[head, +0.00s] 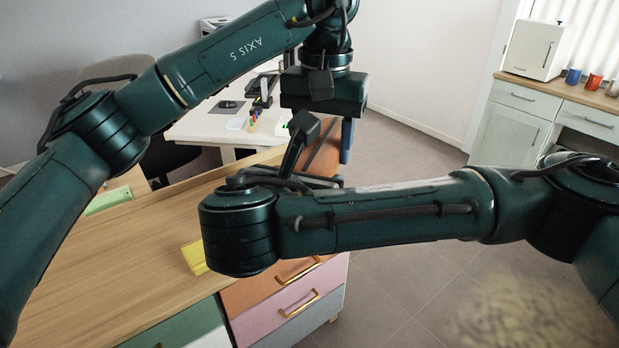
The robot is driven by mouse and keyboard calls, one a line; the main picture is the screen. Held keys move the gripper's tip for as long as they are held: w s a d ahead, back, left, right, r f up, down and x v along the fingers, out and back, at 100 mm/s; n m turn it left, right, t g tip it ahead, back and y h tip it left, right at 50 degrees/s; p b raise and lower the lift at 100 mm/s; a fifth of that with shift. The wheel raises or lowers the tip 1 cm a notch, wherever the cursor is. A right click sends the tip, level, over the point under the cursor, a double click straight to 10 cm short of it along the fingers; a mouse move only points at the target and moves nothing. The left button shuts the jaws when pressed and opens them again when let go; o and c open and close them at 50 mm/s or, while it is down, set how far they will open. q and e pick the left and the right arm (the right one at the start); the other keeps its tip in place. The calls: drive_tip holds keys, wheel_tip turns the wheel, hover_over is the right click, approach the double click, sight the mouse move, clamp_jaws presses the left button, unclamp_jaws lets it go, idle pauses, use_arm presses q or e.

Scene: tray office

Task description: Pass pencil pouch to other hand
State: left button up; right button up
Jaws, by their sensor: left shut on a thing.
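The pencil pouch appears to be the rust-brown thing (322,152) below my left gripper, in the middle of the head view. My left gripper (330,145) points down and is shut on it; one blue-grey finger shows at its right side. My right arm reaches in from the right across the front. Its hand (300,180) is close to the pouch, just left of and below it. The right fingers are hidden behind my own wrist, so I cannot tell whether they touch the pouch. The pouch's lower part is also hidden.
A wooden desk (110,265) with coloured drawers (285,300) lies below my arms. A yellow item (194,257) and a green item (108,201) are on it. A white desk (205,125) stands behind. A counter (560,92) is at the right. The floor between is clear.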

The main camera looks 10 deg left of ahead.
use_arm(q)
drive_tip(key=o, duration=1.2)
drive_tip(key=shift+d, duration=0.1)
drive_tip(key=shift+c, duration=0.2)
use_arm(e)
drive_tip(key=shift+a, duration=0.1)
drive_tip(key=shift+c, duration=0.2)
use_arm(q)
drive_tip(key=shift+r, duration=0.1)
